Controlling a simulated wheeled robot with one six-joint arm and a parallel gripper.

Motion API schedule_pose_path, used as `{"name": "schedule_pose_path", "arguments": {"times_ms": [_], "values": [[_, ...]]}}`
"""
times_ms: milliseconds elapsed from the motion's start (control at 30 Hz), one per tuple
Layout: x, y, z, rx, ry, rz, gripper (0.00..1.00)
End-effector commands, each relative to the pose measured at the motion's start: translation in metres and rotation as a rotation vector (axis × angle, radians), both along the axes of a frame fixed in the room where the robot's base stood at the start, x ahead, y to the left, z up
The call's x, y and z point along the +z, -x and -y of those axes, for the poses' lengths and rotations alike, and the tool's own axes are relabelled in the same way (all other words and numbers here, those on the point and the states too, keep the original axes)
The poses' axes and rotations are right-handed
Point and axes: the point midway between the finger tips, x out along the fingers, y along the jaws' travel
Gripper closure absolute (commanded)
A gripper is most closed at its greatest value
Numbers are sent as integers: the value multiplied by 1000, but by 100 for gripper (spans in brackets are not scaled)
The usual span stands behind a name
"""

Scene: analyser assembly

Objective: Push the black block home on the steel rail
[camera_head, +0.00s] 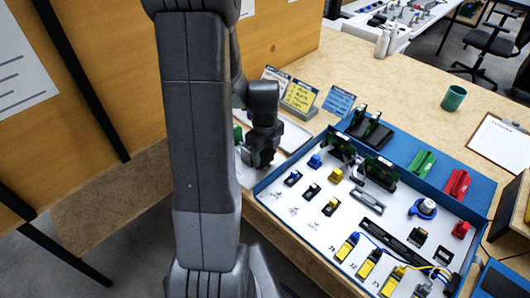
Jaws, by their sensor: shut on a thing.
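My gripper (257,153) hangs low at the left end of the blue-edged board, beside the white tray. It is shut on a small dark piece, mostly hidden by the gripper and arm, so I cannot tell whether this is the black block. A short grey metal piece (368,201), which looks like the steel rail, lies on the white board (310,222) near its middle. A long black strip (400,241) lies in front of it. My gripper is apart from both, well to their left.
Green boards (378,167) stand at the board's back. Yellow connectors (346,247) with wires line its front. A green block (422,163) and a red block (457,184) sit on the blue back strip. Cards (299,95) stand behind the white tray (292,137). A cup (453,98) is at back right.

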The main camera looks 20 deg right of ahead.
Motion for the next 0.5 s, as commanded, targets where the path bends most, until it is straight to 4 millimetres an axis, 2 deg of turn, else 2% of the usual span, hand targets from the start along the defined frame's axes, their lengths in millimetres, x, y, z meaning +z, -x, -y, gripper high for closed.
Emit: {"name": "schedule_pose_path", "arguments": {"times_ms": [500], "values": [[-10,0,0,0,0,0,68]]}}
